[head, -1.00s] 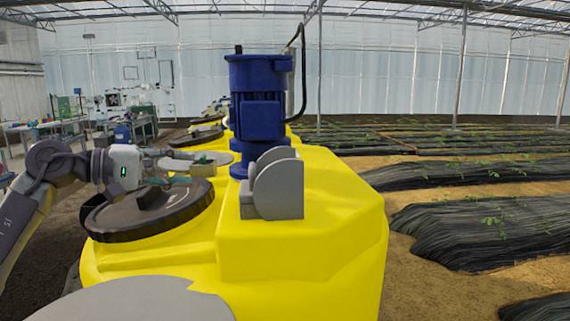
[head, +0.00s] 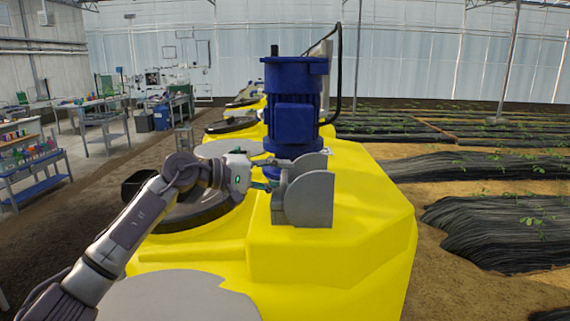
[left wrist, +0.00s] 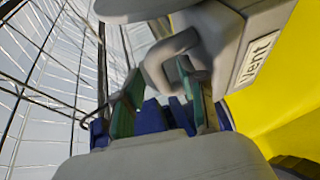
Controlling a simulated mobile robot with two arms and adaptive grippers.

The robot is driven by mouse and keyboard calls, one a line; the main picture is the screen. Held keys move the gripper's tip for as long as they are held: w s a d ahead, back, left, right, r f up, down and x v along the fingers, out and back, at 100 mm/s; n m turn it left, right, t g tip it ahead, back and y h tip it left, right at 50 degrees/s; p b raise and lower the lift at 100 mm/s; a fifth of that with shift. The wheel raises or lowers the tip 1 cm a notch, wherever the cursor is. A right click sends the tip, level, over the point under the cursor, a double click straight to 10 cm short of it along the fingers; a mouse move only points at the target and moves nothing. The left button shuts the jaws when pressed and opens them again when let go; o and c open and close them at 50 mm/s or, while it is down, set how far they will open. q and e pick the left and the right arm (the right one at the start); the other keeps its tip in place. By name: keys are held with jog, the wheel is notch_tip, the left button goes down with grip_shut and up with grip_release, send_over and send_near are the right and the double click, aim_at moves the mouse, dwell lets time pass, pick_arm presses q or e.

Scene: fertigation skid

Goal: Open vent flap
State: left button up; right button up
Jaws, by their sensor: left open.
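The grey vent unit (head: 303,195) stands on the yellow tank, in front of the blue motor. In the left wrist view a grey body (left wrist: 268,40) carries a "Vent" label, and a grey loop-shaped handle (left wrist: 186,42) sticks out from it. My left gripper (head: 272,180) is at the left side of the vent unit. In the left wrist view its green fingers (left wrist: 160,70) are apart. The handle lies at the fingertips, with one finger overlapping the loop's opening; I cannot tell whether they touch. My right gripper is not in view.
The blue motor (head: 291,105) with its black cable rises close behind the vent unit. A round black lid (head: 195,212) lies on the yellow tank (head: 330,260) below my left arm. Work tables (head: 100,125) stand far left; covered plant beds (head: 490,230) lie right.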

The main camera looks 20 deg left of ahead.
pick_arm(q)
jog(key=shift+w+d+f, duration=0.15)
jog(key=shift+w+d, duration=0.2)
jog(key=shift+d, duration=0.15)
grip_shut()
